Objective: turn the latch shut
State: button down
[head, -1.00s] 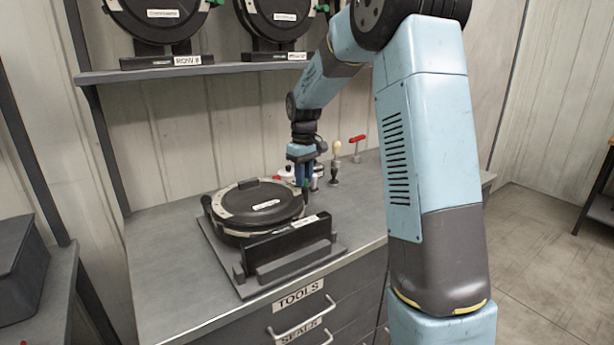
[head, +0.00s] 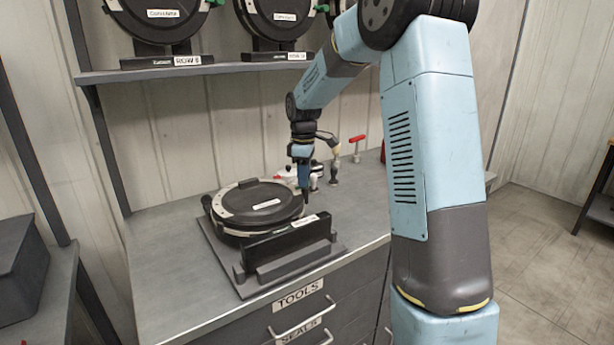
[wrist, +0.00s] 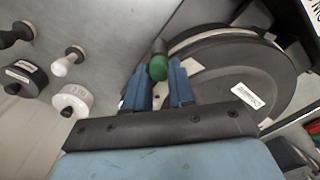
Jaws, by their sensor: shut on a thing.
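The seed meter (head: 262,203) is a round black housing with a pale rim, lying flat on a grey base plate (head: 215,238) on the bench. It also shows in the wrist view (wrist: 235,75). The latch at its rim has a green knob (wrist: 158,68) on a dark lever. My gripper (wrist: 160,88) has its two blue fingers on either side of the latch, shut on it. In the head view my gripper (head: 304,182) points down at the meter's right rear edge. There the knob is mostly hidden by the fingers, so the latch's exact angle is unclear.
A black upright block (head: 287,242) stands at the front of the plate. White-topped items and a pale-handled tool (head: 335,165) stand behind my gripper, near a red-handled one (head: 357,147). A shelf (head: 190,73) holds more meters above. The bench's left front is clear.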

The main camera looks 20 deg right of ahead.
jog(key=shift+w+d+r, duration=0.1)
jog(key=shift+w+d, duration=0.05)
jog(key=shift+d, duration=0.05)
jog(key=c, duration=0.9)
grip_release()
jog(key=shift+c, duration=0.2)
jog(key=shift+a, duration=0.1)
notch_tip(320, 180, up, 14)
jog(key=shift+f, duration=0.2)
